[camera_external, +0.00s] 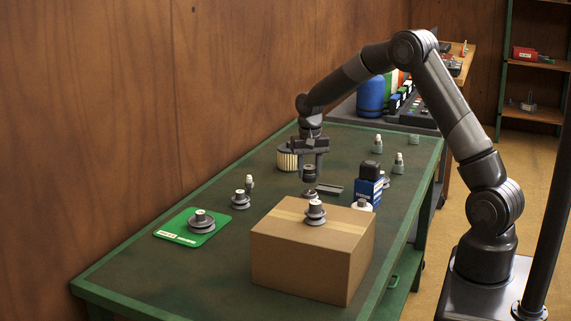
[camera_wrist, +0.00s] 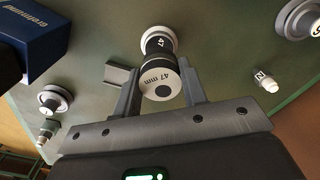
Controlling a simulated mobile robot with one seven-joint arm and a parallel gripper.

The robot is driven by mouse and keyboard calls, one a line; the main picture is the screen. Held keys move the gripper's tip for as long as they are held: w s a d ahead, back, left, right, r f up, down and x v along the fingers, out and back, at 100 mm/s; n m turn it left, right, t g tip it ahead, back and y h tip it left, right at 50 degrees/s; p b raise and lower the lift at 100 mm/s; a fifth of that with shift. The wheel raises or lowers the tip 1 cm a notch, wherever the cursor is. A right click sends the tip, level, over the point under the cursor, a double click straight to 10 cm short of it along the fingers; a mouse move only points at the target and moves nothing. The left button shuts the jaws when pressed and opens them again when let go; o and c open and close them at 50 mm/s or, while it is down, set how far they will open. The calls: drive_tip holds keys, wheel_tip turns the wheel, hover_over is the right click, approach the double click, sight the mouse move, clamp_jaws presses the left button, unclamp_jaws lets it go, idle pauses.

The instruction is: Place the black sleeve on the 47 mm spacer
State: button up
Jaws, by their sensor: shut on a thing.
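My gripper (camera_external: 311,172) points down over the middle of the table, its fingers shut on the black sleeve (camera_external: 310,178). In the wrist view the sleeve (camera_wrist: 158,64) is a dark cylinder between the fingers (camera_wrist: 161,92), its pale near face marked "47 mm". Directly beyond it is a white piece with a round flange, marked "47", which looks like the 47 mm spacer (camera_wrist: 159,41). In the external view a low piece (camera_external: 308,193) shows under the sleeve, partly behind the box. I cannot tell whether sleeve and spacer touch.
A cardboard box (camera_external: 307,259) with a stepped pulley (camera_external: 315,212) on it stands in front. A green mat (camera_external: 172,229) with a larger pulley (camera_external: 201,222) lies left. A blue box (camera_external: 369,189) stands close right, and a pleated filter (camera_external: 288,158) behind.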

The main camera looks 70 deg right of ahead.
sight(309, 179)
drive_tip(key=shift+f, duration=1.8)
drive_tip(key=shift+f, duration=0.1)
drive_tip(key=o, duration=1.3)
